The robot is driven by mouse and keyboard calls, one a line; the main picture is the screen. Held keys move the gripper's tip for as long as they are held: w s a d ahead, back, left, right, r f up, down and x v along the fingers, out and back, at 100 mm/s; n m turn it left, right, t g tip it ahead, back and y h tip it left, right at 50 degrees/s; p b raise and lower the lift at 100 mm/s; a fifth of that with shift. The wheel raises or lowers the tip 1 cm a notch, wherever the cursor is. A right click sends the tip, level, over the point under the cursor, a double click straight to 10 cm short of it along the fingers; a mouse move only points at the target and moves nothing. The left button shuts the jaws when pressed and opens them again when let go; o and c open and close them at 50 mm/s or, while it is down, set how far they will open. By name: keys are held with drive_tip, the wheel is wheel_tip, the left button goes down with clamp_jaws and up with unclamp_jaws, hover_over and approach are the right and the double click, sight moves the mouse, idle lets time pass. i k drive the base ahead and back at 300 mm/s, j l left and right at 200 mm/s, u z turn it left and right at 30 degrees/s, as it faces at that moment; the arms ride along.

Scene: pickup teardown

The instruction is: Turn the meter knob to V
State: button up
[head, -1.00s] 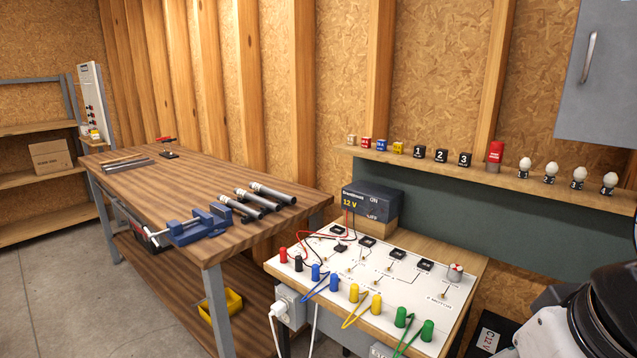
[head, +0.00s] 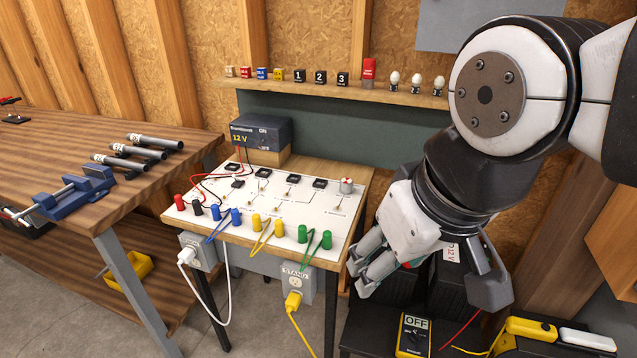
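The yellow meter (head: 401,338) stands at the bottom edge of the head view, on a dark surface. Its display reads OFF. Its lower part is cut off by the frame edge, so the knob's pointer and the V mark cannot be read. My gripper (head: 430,287) hangs above the meter, apart from it. Its fingers are spread wide with nothing between them.
Dark battery boxes (head: 452,290) stand behind my gripper. A yellow device (head: 530,329) and a red lead lie right of the meter. The white circuit board bench (head: 205,222) is to the left, with a wooden workbench (head: 60,150) beyond it.

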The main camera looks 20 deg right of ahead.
sight(415, 337)
drive_tip(key=z, duration=0.8)
drive_tip(key=k+l, duration=0.1)
drive_tip(key=k+u, duration=0.05)
drive_tip(key=k, duration=0.05)
